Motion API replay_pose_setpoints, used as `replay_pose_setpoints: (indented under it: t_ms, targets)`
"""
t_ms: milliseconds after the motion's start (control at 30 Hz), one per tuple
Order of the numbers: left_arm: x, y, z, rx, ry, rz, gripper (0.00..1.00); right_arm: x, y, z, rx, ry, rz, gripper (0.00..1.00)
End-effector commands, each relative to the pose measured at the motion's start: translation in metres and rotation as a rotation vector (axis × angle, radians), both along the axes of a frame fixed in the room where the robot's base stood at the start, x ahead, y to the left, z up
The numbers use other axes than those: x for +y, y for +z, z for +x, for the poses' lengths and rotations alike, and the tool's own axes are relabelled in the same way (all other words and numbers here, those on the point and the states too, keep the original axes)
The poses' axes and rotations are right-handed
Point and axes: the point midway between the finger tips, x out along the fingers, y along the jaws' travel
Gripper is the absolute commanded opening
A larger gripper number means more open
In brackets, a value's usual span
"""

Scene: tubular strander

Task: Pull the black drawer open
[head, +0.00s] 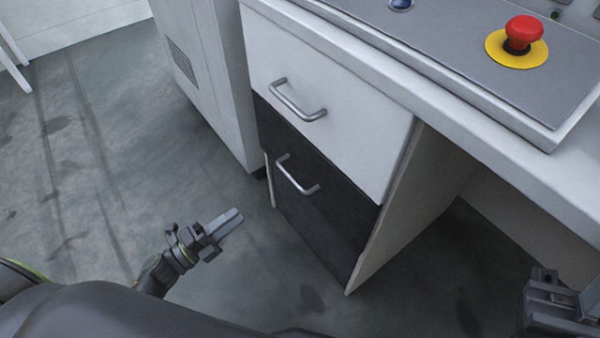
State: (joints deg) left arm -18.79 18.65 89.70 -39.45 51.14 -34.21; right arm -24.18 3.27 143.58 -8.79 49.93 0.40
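The black drawer (328,214) is the lower drawer of a pedestal under a control desk, below a white drawer. It appears closed. Its metal bar handle (297,176) sits near the top of its front. My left gripper (231,221) is in front and to the lower left of the handle, apart from it, with nothing held. Its fingers lie close together and look shut. My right gripper (545,285) is at the lower right edge, partly cut off, and its fingertips cannot be made out.
The white drawer (335,130) above has its own bar handle (298,100). The desk top carries a red emergency button (523,30) on a yellow ring. A grey cabinet (212,75) stands left of the pedestal. The floor in front is clear.

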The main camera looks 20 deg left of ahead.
Motion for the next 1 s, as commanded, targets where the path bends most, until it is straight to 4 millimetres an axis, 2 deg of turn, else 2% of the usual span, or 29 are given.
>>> replay_pose_setpoints:
  t_ms: [133,267,700,1000]
  targets:
    - [-0.006,0.002,0.006,-0.006,-0.004,0.001,0.26,0.000,0.000,-0.002,-0.008,0.000,0.000,0.00]
    - [-0.018,0.006,0.022,-0.008,-0.004,0.001,0.26,0.000,0.000,-0.002,-0.009,0.002,0.002,0.00]
    - [-0.076,0.024,0.096,-0.008,-0.003,0.000,0.26,-0.001,-0.004,-0.003,-0.015,0.009,0.012,0.00]
    - [-0.101,0.031,0.129,-0.005,-0.002,0.001,0.26,-0.002,-0.007,-0.004,-0.021,0.013,0.020,0.00]
